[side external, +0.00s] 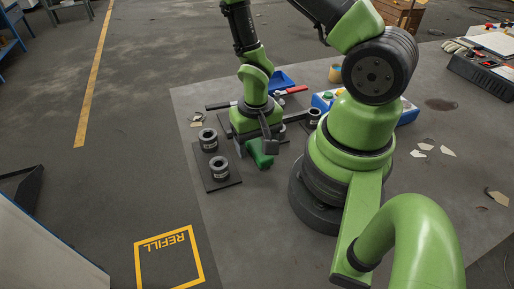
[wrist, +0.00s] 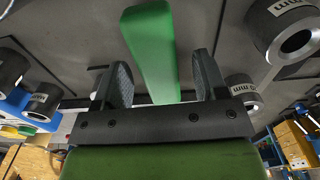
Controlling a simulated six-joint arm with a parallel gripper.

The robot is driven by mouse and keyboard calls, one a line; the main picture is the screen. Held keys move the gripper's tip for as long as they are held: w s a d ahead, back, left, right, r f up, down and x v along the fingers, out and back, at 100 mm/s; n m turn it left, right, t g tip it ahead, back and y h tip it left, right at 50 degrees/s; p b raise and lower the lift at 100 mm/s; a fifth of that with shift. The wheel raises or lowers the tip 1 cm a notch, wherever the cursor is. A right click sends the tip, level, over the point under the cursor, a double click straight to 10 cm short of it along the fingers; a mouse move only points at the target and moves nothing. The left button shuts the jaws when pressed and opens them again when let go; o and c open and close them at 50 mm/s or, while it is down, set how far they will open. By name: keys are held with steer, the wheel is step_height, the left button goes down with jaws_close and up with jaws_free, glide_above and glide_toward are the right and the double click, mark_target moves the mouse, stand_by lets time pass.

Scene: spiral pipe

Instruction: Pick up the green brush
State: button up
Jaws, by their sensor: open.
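The green brush (wrist: 150,38) lies on the table in the wrist view, its long green body between the two dark pads of my gripper (wrist: 161,66). The pads stand apart on either side, with a gap to the green body on each side. The brush's near end is hidden behind the gripper's front bar. In the side external view the green brush (side external: 262,157) shows just beside and below my gripper (side external: 267,141). Whether the pads touch it cannot be told there.
Dark ring-topped cylinders stand on a plate left of my gripper (side external: 219,168), and another stands right of it (side external: 313,117). A blue tray (side external: 283,79) and a red-handled tool (side external: 294,90) lie behind. A blue button box (side external: 323,101) sits right. The table front is clear.

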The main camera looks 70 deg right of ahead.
mark_target(256, 143)
steer(key=shift+f, duration=0.35)
steer(key=c, duration=1)
steer(key=shift+r, duration=0.1)
steer(key=shift+c, duration=0.2)
steer(key=shift+r, duration=4.95)
